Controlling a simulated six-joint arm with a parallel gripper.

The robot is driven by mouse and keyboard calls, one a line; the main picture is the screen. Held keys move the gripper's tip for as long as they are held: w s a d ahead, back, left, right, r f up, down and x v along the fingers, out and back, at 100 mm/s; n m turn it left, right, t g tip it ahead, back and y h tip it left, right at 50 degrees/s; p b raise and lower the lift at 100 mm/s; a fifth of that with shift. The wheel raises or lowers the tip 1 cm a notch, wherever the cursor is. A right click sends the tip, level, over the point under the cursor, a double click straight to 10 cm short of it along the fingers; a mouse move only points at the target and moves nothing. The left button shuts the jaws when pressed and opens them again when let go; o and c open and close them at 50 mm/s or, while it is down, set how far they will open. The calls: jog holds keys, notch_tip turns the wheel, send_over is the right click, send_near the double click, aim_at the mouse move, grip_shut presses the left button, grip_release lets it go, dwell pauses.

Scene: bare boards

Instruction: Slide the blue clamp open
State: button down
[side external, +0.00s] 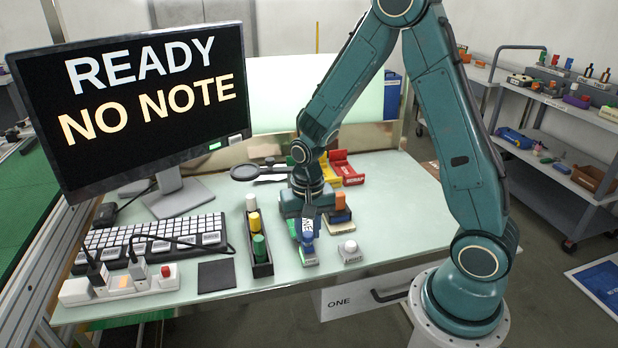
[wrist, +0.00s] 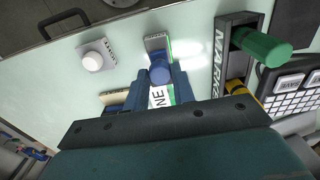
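The blue clamp (side external: 307,239) is a small blue knob-like piece on a grey base near the front of the table. In the wrist view the blue clamp (wrist: 160,72) shows between the fingertips, with its grey base beyond it. A white label ending in "NE" (wrist: 160,97) lies between the fingers, its other letters hidden. My gripper (side external: 307,232) is low over the clamp, one finger on each side of it. In the wrist view, whether the fingers of my gripper (wrist: 162,78) touch the clamp is not clear.
A white round knob on a "LIGHT" base (side external: 348,251) stands close to the right. A black marker tray (side external: 262,266) with several markers stands to the left. Orange and blue blocks (side external: 338,212) sit behind. Red trays (side external: 343,169) lie farther back.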

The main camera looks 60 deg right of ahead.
jog(key=shift+s+a, duration=1.15)
jog(key=c, duration=1.2)
grip_release()
jog(key=shift+o, duration=0.2)
jog(key=shift+r, duration=0.1)
jog(key=shift+r, duration=0.8)
notch_tip(320, 180, up, 12)
jog(key=shift+r, duration=0.1)
